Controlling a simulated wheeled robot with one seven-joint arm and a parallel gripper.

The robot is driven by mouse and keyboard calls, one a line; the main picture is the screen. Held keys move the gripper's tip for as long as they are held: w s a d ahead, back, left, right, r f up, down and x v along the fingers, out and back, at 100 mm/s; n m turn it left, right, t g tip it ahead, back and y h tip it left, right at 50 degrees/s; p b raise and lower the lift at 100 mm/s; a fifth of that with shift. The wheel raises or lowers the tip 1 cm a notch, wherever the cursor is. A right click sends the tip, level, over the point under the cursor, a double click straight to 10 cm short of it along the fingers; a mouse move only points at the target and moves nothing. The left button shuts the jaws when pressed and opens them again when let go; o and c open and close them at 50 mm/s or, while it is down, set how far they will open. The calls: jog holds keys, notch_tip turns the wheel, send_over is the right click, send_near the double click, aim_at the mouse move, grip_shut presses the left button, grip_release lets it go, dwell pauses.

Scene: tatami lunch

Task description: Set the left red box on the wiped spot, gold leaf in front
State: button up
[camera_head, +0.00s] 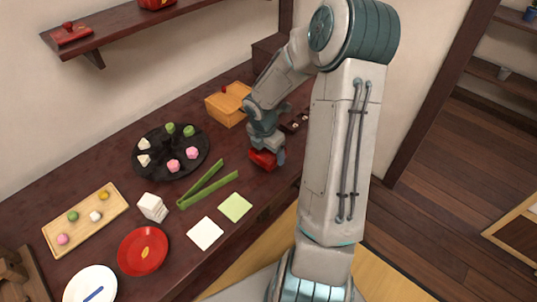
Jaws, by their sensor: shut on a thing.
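My gripper (265,149) is above the right part of the dark wooden counter, pointing down. It is shut on a red box (263,160), which is held low at the counter; I cannot tell whether it touches the wood. The arm and fingers hide part of the box, and no gold leaf can be made out on it. No wiped spot can be told apart on the counter (110,185).
Behind the gripper stands an orange wooden box (228,105). To the left are a black round tray (158,178) of sweets, green tongs (205,187), a white block (152,206) and a red plate (143,262) with a gold mark. A wall shelf (110,35) holds red things.

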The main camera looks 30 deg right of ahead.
jog(key=shift+f, duration=0.65)
jog(key=shift+f, duration=0.15)
jog(key=o, duration=0.9)
notch_tip(320, 180, up, 12)
jog(key=a+p, duration=0.2)
jog(key=p, duration=0.1)
jog(key=shift+s+a+r+m+t+y, duration=0.3)
jog(key=shift+s+a+r+m, duration=1.7)
jog(key=shift+s+m, duration=1.4)
jog(key=shift+s+a+r+m+t+y, duration=0.3)
jog(key=shift+s+a+r+m, duration=1.65)
jog(key=shift+s+m, duration=1.45)
jog(key=shift+s+a+r+m+t+y, duration=0.2)
jog(key=shift+s+a+r+m+t, duration=0.2)
jog(key=shift+s+a+r+m, duration=2.9)
jog(key=d+f+m, duration=0.1)
jog(key=w+d+f+m, duration=0.1)
jog(key=shift+w+d+f, duration=0.3)
jog(key=shift+f, duration=0.05)
